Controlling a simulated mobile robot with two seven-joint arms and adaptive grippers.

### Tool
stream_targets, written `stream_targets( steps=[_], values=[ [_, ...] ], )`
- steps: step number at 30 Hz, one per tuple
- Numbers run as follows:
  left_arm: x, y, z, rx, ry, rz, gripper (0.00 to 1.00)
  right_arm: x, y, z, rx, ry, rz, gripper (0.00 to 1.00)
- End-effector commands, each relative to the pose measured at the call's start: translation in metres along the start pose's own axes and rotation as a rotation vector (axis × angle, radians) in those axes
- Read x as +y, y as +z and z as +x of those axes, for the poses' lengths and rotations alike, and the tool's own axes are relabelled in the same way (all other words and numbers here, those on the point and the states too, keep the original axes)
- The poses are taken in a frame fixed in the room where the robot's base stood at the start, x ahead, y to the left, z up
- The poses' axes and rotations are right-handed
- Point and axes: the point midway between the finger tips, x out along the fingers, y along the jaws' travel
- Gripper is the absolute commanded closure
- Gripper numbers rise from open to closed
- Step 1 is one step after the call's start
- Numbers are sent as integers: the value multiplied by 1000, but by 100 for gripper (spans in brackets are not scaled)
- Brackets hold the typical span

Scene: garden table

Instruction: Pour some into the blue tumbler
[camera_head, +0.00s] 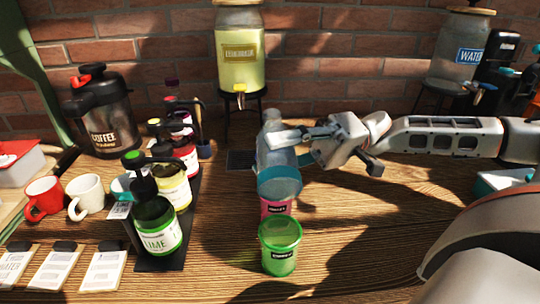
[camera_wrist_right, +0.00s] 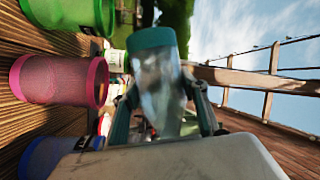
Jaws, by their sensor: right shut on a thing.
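My right gripper (camera_head: 300,140) is shut on a clear bottle (camera_head: 275,152) with a teal end. The bottle is tipped well over above the table, its teal end toward me and its narrower end pointing away. In the right wrist view the bottle (camera_wrist_right: 160,85) sits between the fingers (camera_wrist_right: 165,115). The blue tumbler (camera_wrist_right: 45,158) shows at the lower left of that view; in the head view it is hidden, apparently behind the bottle. I cannot make out any stream or the tumbler's contents. My left gripper is not in view.
A pink tumbler (camera_head: 274,207) and a green tumbler (camera_head: 280,248) stand in front of the bottle. A black rack (camera_head: 172,258) of syrup bottles, mugs (camera_head: 86,196) and a coffee pot (camera_head: 103,125) are on the left. A lemonade dispenser (camera_head: 239,55) stands behind.

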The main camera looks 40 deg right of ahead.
Motion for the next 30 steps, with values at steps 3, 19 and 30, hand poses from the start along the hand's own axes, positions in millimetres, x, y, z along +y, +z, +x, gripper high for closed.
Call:
stream_targets(
  steps=[3,19,30],
  values=[
    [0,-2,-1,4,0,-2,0,0,-1,0,5,-9,18,92],
    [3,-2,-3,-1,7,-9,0,1,-4,-2,23,-37,84,92],
    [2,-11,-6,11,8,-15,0,1,-6,-2,39,-59,138,92]
  ],
)
